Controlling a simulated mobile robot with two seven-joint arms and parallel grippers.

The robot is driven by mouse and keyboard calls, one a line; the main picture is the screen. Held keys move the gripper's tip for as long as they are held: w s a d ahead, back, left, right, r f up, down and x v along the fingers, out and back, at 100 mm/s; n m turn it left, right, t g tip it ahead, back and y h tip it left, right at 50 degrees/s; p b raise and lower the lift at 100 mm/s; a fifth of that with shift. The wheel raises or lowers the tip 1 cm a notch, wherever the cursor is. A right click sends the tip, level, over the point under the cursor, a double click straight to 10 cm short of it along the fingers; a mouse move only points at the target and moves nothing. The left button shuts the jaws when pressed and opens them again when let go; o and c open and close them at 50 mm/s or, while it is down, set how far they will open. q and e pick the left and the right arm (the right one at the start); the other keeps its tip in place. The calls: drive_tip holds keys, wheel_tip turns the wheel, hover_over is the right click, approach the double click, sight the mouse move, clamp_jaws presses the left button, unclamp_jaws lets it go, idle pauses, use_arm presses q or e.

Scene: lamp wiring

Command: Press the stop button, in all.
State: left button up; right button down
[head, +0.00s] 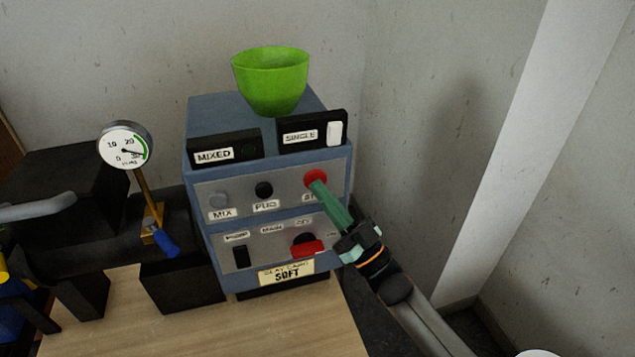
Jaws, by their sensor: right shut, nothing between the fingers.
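The stop button (316,177) is a round red button at the right end of the upper grey panel on a blue machine (196,130). Its label below is mostly hidden by my right gripper. My right gripper (318,186) comes in from the lower right, its green fingers shut and empty. Its fingertips are at the lower edge of the red button and overlap it in the picture; I cannot tell whether they touch or press it. My left gripper is not in view.
On the same panel are a grey MIX button (218,199) and a black button (264,190). A red switch handle (307,248) sits below. A green bowl (270,80) stands on top. A pressure gauge (125,145) and blue-handled valve (165,243) stand left. The wooden table (200,330) is clear in front.

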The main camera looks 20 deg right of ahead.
drive_tip(key=shift+w+d+r, duration=0.1)
drive_tip(key=shift+w, duration=0.15)
idle(0.3)
drive_tip(key=shift+s, duration=0.1)
drive_tip(key=shift+s+f+p, duration=0.25)
drive_tip(key=shift+s+p, duration=0.2)
drive_tip(key=shift+s, duration=0.45)
drive_tip(key=s+p, duration=0.2)
drive_tip(key=s, duration=0.3)
drive_tip(key=shift+d, duration=0.1)
idle(0.7)
